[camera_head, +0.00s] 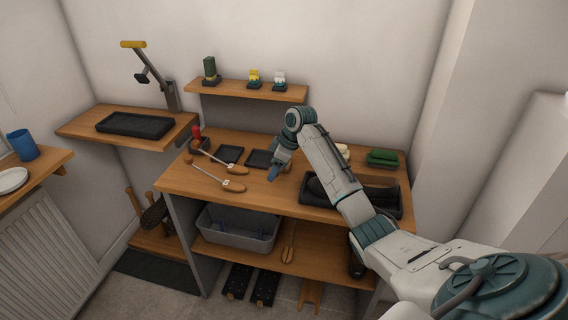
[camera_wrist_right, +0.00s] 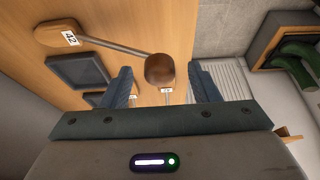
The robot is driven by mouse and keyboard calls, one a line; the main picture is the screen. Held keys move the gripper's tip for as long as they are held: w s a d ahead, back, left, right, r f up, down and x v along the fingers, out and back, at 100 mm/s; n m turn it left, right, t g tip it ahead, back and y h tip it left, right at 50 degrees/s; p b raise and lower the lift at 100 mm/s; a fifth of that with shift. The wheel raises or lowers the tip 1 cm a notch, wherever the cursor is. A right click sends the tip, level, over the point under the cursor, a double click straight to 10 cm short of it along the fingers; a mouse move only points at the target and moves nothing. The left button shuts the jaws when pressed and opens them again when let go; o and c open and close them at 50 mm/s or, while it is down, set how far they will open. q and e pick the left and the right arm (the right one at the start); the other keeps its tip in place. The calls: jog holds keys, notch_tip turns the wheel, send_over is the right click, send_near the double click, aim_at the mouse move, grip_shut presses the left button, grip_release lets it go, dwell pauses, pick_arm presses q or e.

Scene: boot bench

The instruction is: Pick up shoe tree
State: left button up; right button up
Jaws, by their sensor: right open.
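Two shoe trees lie on the bench top in the head view, each with a wooden end, a white tag and a thin metal rod: a farther one (camera_head: 232,168) and a nearer one (camera_head: 235,186). My right gripper (camera_head: 273,174) is open, to their right and low over the bench. In the right wrist view, a brown wooden end (camera_wrist_right: 160,68) with a partly seen tag shows between the open fingers (camera_wrist_right: 163,88), not gripped. A wooden end tagged 42 (camera_wrist_right: 54,33) lies at the upper left, its rod running toward the brown end. My left gripper is not in view.
Dark shallow trays (camera_head: 228,153) lie behind the shoe trees. A red-topped item (camera_head: 196,134) stands at the bench's back left. A large black tray (camera_head: 314,194) sits at the right, partly behind my arm. A grey bin (camera_head: 221,234) is on the lower shelf.

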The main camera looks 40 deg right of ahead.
jog(key=shift+w+f, duration=0.1)
jog(key=shift+f, duration=0.15)
jog(key=c, duration=0.9)
